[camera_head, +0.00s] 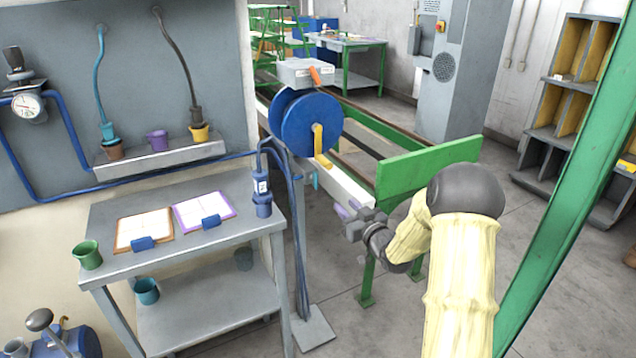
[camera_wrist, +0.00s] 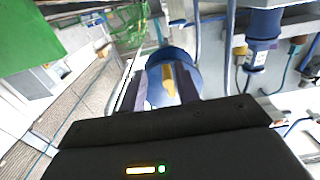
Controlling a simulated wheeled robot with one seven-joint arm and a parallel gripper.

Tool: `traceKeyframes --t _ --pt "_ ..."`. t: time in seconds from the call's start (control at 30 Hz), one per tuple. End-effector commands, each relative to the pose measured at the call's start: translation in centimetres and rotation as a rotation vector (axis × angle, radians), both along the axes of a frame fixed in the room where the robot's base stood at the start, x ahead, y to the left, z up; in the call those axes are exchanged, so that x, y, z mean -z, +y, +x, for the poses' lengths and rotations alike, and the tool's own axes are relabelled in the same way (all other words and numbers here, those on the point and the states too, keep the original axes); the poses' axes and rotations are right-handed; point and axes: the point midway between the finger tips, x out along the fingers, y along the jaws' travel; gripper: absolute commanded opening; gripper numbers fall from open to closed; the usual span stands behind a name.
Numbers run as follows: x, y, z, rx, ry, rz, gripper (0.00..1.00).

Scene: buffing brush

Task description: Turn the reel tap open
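The blue reel (camera_head: 310,122) stands on a grey post with a yellow crank (camera_head: 320,140) on its face. A small teal piece (camera_head: 316,180) shows below it, and an orange lever (camera_head: 315,75) is on the grey box above. I cannot tell for sure which of these is the tap. My gripper (camera_head: 351,210) is below and to the right of the reel, apart from it. In the wrist view, my gripper (camera_wrist: 162,92) has its fingers spread and empty. The reel (camera_wrist: 182,64) and its yellow crank (camera_wrist: 168,80) show beyond and between the fingers.
A green plate (camera_head: 430,168) on a long rail bench stands behind my arm. Blue hoses hang along the post.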

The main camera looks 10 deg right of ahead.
Motion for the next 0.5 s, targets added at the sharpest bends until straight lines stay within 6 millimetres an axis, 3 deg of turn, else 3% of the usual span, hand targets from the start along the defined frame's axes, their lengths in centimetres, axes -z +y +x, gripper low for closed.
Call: traceKeyframes --t 0.23,0.5 --pt "0.0 0.4 1.2 0.000 0.001 -0.001 0.32" --pt "0.0 1.7 5.1 -0.001 0.000 -0.001 0.32"
